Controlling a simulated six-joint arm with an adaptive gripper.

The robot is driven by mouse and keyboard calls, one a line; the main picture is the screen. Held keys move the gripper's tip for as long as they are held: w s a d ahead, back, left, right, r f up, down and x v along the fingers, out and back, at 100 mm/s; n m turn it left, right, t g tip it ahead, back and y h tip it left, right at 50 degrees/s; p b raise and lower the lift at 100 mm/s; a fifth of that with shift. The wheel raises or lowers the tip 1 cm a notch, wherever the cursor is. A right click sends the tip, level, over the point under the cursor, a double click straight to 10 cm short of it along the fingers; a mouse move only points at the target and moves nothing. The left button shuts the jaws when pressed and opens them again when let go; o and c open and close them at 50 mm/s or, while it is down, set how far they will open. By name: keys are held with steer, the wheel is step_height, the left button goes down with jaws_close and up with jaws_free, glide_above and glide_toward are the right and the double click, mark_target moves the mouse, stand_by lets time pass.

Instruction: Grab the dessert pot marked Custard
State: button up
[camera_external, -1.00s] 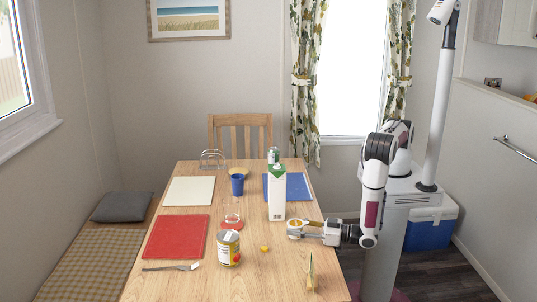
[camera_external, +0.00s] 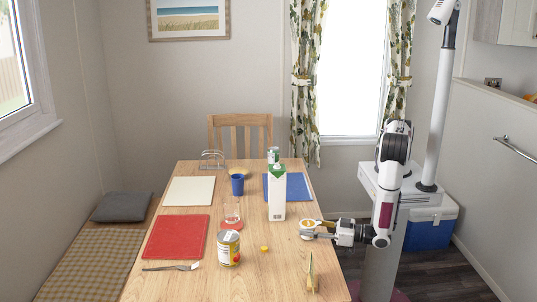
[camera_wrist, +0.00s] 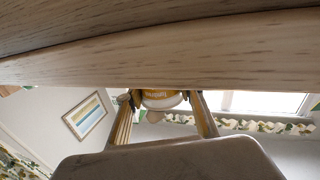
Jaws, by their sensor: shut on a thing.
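A small white dessert pot (camera_external: 308,223) with a yellow-orange top is between the fingers of my gripper (camera_external: 311,231), near the right edge of the table. In the wrist view, the pot (camera_wrist: 162,100) shows yellow and white between my two fingers (camera_wrist: 163,108), partly cut off by a wooden edge. Its lettering is too small to read for sure, so I cannot confirm the word Custard. My gripper is shut on this pot.
A tall white-green carton (camera_external: 277,194) stands left of my gripper. A yellow upright item (camera_external: 311,272) stands in front. Bare wood lies between.

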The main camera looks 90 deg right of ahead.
steer(key=v, duration=1.3)
steer(key=shift+s, duration=0.2)
